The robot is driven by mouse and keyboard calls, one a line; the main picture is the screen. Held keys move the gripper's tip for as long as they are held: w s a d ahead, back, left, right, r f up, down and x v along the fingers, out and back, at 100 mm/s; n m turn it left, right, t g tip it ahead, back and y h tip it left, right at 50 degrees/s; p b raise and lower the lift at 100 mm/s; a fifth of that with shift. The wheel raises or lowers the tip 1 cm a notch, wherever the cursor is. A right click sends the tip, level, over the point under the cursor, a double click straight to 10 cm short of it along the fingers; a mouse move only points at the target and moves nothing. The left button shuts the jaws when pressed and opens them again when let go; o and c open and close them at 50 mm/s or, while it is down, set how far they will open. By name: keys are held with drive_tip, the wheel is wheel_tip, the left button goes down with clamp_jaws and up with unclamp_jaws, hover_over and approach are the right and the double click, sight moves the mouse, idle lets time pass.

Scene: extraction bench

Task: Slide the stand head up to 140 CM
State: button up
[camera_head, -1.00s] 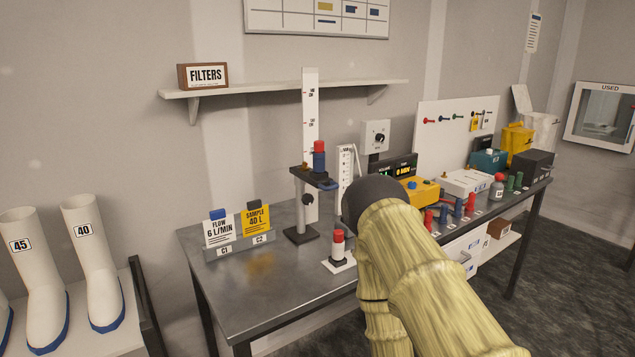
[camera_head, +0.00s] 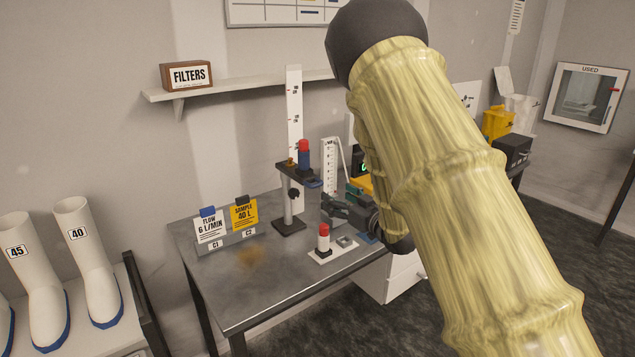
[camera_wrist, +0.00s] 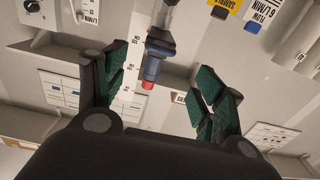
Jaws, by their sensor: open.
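The stand has a black base (camera_head: 289,226), a pale post and a dark stand head (camera_head: 298,172) bearing a blue-and-red cylinder (camera_head: 304,155). A dark knob (camera_head: 293,194) sits on the post below the head. A tall white scale (camera_head: 294,110) rises behind; its marks are too small to read. My gripper (camera_head: 338,207) is open, to the right of the stand and a little lower than the head, apart from it. In the upside-down wrist view, the stand head (camera_wrist: 160,42) and its cylinder (camera_wrist: 152,68) appear between my open fingers (camera_wrist: 162,80), farther off.
Sample and flow cards (camera_head: 228,224) stand left of the stand. A red-and-white cylinder (camera_head: 323,238) stands on a white plate in front. A second white scale (camera_head: 329,165) is behind my gripper. A shelf (camera_head: 240,88) with a FILTERS block (camera_head: 187,76) is above. The bench's front left is clear.

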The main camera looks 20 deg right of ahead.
sight(319, 186)
drive_tip(key=p+x, duration=0.4)
drive_tip(key=x, duration=0.6)
drive_tip(key=shift+w+a+f, duration=0.1)
drive_tip(key=shift+w+f, duration=0.05)
drive_tip(key=shift+w, duration=0.1)
